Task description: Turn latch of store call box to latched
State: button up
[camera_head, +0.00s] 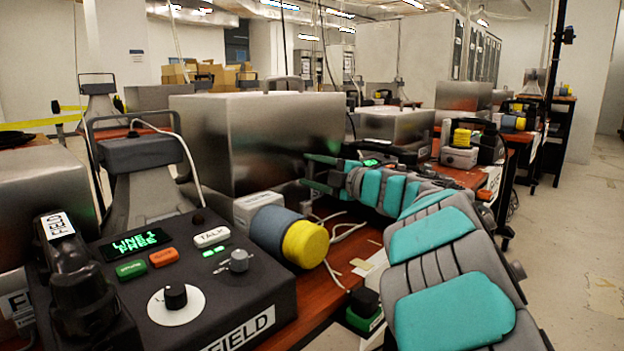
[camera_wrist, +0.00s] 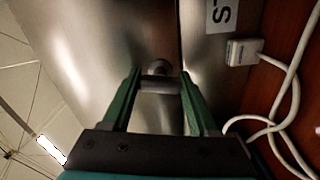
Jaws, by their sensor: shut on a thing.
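A large bare-metal box (camera_head: 225,135), which looks like the store call box, stands behind the FIELD console. My gripper (camera_head: 308,172) reaches from the right to the box's right side. In the wrist view, my green fingers (camera_wrist: 158,84) are shut on a small metal latch (camera_wrist: 158,86) with a round pivot (camera_wrist: 158,67) on the box face. The latch bar lies crosswise between the fingers, near a dark vertical seam. In the head view the latch is hidden, and I cannot tell whether it is latched.
A FIELD console (camera_head: 175,285) with knobs and a lit display is at the front left. A grey and yellow cylinder (camera_head: 290,238) lies beside it. In the wrist view, a white cable (camera_wrist: 285,95) runs from a small white plug (camera_wrist: 243,51) right of the fingers.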

jog(key=shift+n+b, duration=0.7)
jog(key=shift+n, duration=0.5)
jog(key=o, duration=1.4)
jog(key=v, duration=0.7)
jog(key=shift+s+d, duration=0.25)
jog(key=shift+d, duration=0.05)
